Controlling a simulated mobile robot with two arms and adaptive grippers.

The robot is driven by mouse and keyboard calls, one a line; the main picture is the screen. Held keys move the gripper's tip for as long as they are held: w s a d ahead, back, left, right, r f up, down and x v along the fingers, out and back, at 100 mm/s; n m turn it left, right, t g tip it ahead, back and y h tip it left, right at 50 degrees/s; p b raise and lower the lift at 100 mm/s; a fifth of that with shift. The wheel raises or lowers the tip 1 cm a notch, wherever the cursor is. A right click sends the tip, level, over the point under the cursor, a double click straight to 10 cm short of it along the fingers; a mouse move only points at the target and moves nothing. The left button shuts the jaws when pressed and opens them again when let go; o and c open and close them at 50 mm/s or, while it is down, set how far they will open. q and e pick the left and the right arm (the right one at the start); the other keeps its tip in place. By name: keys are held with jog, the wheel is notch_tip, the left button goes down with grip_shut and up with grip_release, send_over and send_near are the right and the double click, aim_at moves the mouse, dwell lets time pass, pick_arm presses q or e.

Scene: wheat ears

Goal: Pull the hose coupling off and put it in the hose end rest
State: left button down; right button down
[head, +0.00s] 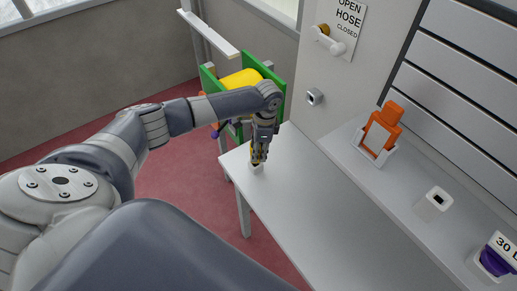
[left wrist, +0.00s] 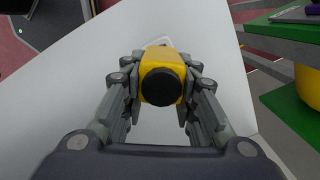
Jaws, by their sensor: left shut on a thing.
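My left gripper (head: 260,154) is shut on the yellow hose coupling (left wrist: 158,60), which has a round black end facing the left wrist camera. In the head view the fingers mostly hide the coupling. It is upright at the far left corner of the grey-white table, at a small white holder (head: 257,168) that looks like the hose end rest. The holder's pale rim shows just beyond the coupling in the left wrist view (left wrist: 157,42). I cannot tell whether the coupling is seated in it or just above it. My right gripper is not in view.
A green rack with a yellow drum (head: 240,79) stands behind the table (head: 330,215). The shelf holds an orange item (head: 381,128) and a white socket block (head: 433,204).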

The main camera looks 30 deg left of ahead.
pick_arm(q)
jog(key=shift+f+b, duration=0.45)
jog(key=shift+f, duration=0.6)
jog(key=c, duration=1.2)
grip_release()
